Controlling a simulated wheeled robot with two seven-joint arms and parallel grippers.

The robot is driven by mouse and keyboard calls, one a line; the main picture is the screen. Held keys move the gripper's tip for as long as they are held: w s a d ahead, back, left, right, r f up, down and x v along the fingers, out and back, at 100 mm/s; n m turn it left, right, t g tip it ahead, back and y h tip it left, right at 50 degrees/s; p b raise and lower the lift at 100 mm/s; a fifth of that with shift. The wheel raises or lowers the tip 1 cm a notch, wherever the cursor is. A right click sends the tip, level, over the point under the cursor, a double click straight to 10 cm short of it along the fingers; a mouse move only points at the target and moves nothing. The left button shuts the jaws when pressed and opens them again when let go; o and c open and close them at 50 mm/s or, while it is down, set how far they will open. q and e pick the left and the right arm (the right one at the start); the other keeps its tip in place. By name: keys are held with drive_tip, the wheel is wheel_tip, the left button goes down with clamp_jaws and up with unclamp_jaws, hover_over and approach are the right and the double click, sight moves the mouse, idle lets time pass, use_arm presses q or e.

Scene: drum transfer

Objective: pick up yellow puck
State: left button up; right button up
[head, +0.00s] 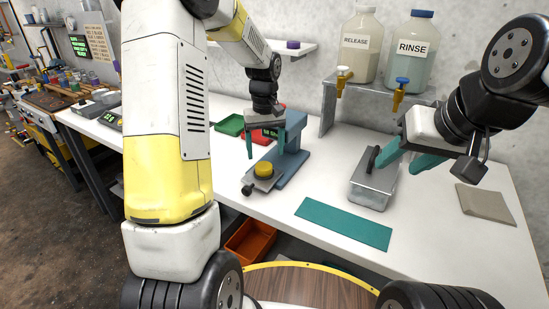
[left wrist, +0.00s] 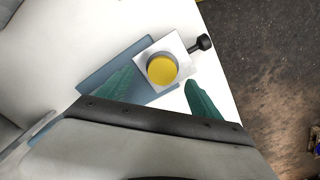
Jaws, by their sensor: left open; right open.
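The yellow puck (head: 264,169) sits on a small silver plate (head: 256,180) at the front of a blue-grey stand (head: 289,160) on the white bench. In the left wrist view the puck (left wrist: 162,69) lies ahead of my two green fingertips. My left gripper (head: 265,145) is open and empty, above the stand, with its fingers pointing down. It also shows in the left wrist view (left wrist: 155,90). My right gripper (head: 402,158) is at a lidded metal box (head: 374,186), near its black handle (head: 373,158). I cannot tell whether it touches the handle.
A black knob (head: 247,190) sticks out from the plate. A green mat (head: 343,223) lies to the right. RELEASE (head: 357,50) and RINSE (head: 407,55) bottles stand on a raised shelf. A folded cloth (head: 486,201) lies far right.

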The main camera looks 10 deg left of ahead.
sight(264, 166)
use_arm(q)
drive_tip(key=f, duration=0.5)
drive_tip(key=shift+w+a+f, duration=0.15)
drive_tip(key=shift+a+f, duration=0.05)
drive_tip(key=shift+a, duration=0.15)
drive_tip(key=c, duration=1.5)
